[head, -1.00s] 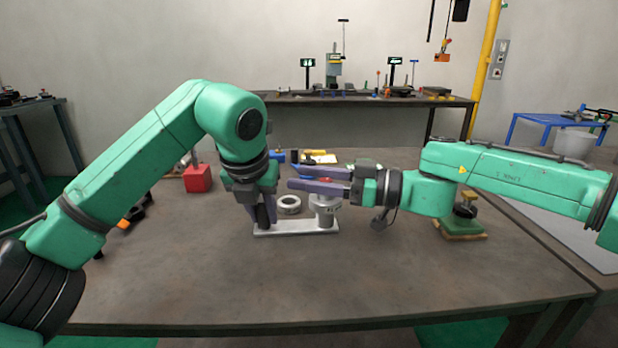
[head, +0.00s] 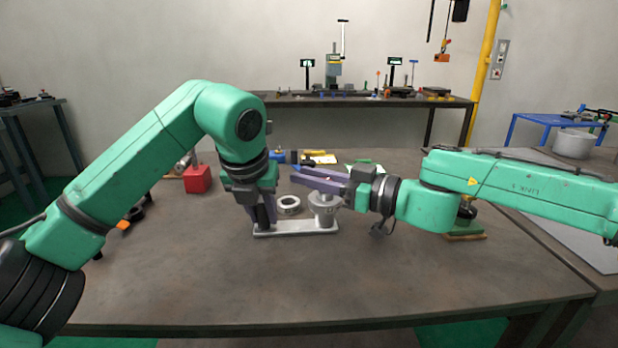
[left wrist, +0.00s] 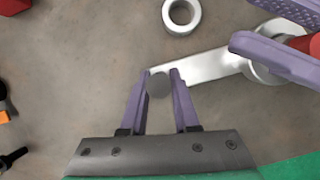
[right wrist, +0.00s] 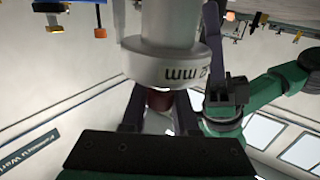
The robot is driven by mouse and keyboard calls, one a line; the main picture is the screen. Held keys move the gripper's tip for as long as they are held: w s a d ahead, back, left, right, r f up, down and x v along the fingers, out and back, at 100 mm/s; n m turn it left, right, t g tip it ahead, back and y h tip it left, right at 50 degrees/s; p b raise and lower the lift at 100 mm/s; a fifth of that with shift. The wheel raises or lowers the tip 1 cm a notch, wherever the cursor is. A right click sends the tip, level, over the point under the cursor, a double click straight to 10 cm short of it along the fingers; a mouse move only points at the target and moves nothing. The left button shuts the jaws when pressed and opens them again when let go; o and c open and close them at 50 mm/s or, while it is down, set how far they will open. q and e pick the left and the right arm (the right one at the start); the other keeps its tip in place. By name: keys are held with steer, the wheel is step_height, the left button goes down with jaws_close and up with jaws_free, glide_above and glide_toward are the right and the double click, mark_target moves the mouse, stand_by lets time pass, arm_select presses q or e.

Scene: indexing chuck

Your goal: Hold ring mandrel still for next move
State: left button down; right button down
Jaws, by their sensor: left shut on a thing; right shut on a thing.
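A flat silver bar (head: 295,228) lies on the table and carries an upright grey cylinder (head: 324,205) at its right end. In the left wrist view my left gripper (left wrist: 160,80) is shut around a round grey post (left wrist: 159,86) at the bar's other end. My right gripper (head: 320,181) comes in level at the cylinder's top. In the right wrist view its fingers close on a red part (right wrist: 158,100) next to the pale, marked cylinder (right wrist: 160,62). I cannot tell which piece is the ring mandrel. A loose grey ring (head: 289,205) lies behind the bar.
A red block (head: 198,179) stands at the left rear of the table. Blue and yellow items (head: 305,157) lie behind the grippers. A green-based fixture (head: 465,222) stands at right, partly behind my right arm. The front of the table is clear.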

steer(key=m+t+h, duration=0.4)
steer(key=t, duration=0.1)
steer(key=shift+w+d+f+h, duration=0.25)
steer(key=shift+w+h, duration=0.05)
steer(key=shift+w, duration=0.05)
steer(key=m+t+h, duration=0.2)
steer(key=m+h, duration=0.1)
steer(key=shift+w+d+r+h, duration=0.1)
steer(key=shift+w+d+h, duration=0.1)
steer(key=shift+d+h, duration=0.1)
steer(key=shift+w+d+r+m+h, duration=0.1)
steer(key=shift+d+m+h, duration=0.35)
steer(key=shift+m+h, duration=1.4)
steer(key=shift+s+d+f+m+h, duration=0.1)
steer(key=shift+d+m+h, duration=0.3)
steer(key=shift+m+h, duration=1.45)
steer(key=shift+w+d+r+m+h, duration=0.1)
steer(key=shift+d+m+h, duration=0.5)
steer(key=shift+h, duration=2.4)
steer(key=shift+a, duration=0.1)
steer(key=c, duration=0.7)
jaws_free()
